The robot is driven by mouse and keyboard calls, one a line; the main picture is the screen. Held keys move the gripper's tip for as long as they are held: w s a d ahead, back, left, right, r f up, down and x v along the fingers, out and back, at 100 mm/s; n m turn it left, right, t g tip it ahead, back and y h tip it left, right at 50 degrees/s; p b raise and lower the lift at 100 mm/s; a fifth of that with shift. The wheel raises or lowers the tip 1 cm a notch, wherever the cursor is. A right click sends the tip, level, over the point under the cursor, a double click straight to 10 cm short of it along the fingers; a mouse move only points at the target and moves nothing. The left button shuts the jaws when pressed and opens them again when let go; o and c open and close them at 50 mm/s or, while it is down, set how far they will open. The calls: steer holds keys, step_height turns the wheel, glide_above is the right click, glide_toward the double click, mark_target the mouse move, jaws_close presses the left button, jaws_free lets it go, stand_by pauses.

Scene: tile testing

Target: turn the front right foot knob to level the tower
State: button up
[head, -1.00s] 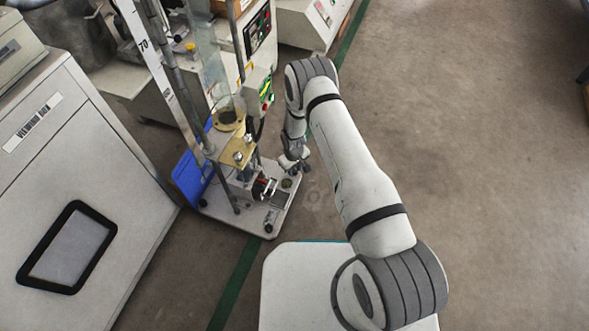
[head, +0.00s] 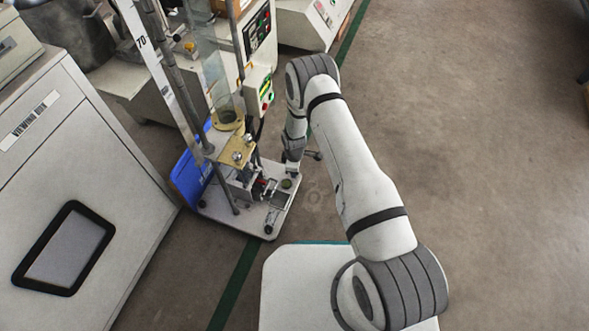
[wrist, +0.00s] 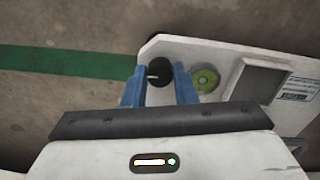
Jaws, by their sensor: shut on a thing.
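The tower (head: 222,95), with its clear tube and metal posts, stands on a pale base plate (head: 250,218). My gripper (head: 296,164) is down at the plate's right-hand corner in the head view; its fingertips are hard to make out there. In the wrist view my gripper (wrist: 158,84) has its blue fingers on either side of a black foot knob (wrist: 154,70) and is shut on it.
Another dark foot knob (head: 268,229) is at the plate's near corner. A blue panel (head: 190,178) stands at the plate's left side. A white cabinet (head: 120,165) is at left. Open floor (head: 480,170) lies to the right, and a green stripe (head: 236,285) crosses the floor.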

steer(key=shift+d, duration=0.15)
stand_by(0.4)
steer(key=o, duration=1)
steer(key=shift+s+r+p, duration=0.1)
steer(key=shift+r+p, duration=1.55)
steer(key=shift+r, duration=2.3)
